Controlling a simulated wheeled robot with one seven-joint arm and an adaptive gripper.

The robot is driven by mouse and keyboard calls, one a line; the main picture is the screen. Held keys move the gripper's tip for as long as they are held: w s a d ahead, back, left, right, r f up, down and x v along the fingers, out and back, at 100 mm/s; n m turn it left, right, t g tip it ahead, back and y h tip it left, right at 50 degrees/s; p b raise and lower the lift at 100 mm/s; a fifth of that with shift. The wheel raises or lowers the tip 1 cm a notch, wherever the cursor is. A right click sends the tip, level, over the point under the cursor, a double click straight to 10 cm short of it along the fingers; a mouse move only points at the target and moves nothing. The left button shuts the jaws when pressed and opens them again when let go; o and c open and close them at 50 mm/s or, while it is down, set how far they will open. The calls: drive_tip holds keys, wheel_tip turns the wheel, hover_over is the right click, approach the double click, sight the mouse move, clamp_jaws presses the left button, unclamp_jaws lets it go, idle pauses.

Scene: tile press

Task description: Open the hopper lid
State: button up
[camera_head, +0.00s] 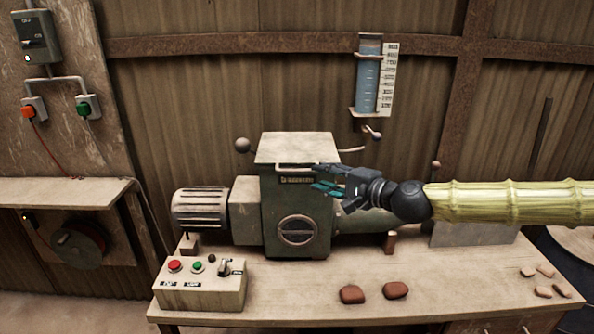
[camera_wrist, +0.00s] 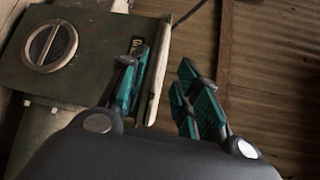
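The hopper lid (camera_head: 295,147) is a pale flat plate lying closed on top of the dark green hopper body (camera_head: 268,205). A handle bar (camera_head: 296,166) runs along its front edge. My gripper (camera_head: 321,178) is open at the right front of the lid, beside the handle's right end. In the wrist view, the pale lid edge (camera_wrist: 163,50) appears between the teal fingers of my gripper (camera_wrist: 162,68). The left finger overlaps the green front face (camera_wrist: 90,75). I cannot tell whether either finger touches the lid or handle.
A motor (camera_head: 200,207) sits left of the hopper. A control box (camera_head: 200,285) with buttons stands at the bench's front left. Reddish lumps (camera_head: 395,290) lie on the bench (camera_head: 450,290). A blue gauge tube (camera_head: 367,85) hangs on the wall behind.

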sight(300, 170)
drive_tip(key=p+x, duration=0.1)
drive_tip(key=x, duration=0.8)
drive_tip(key=shift+p, duration=0.4)
drive_tip(key=shift+s, duration=0.1)
drive_tip(key=shift+f, duration=0.1)
clamp_jaws()
drive_tip(key=shift+a, duration=0.1)
drive_tip(key=shift+r, duration=0.2)
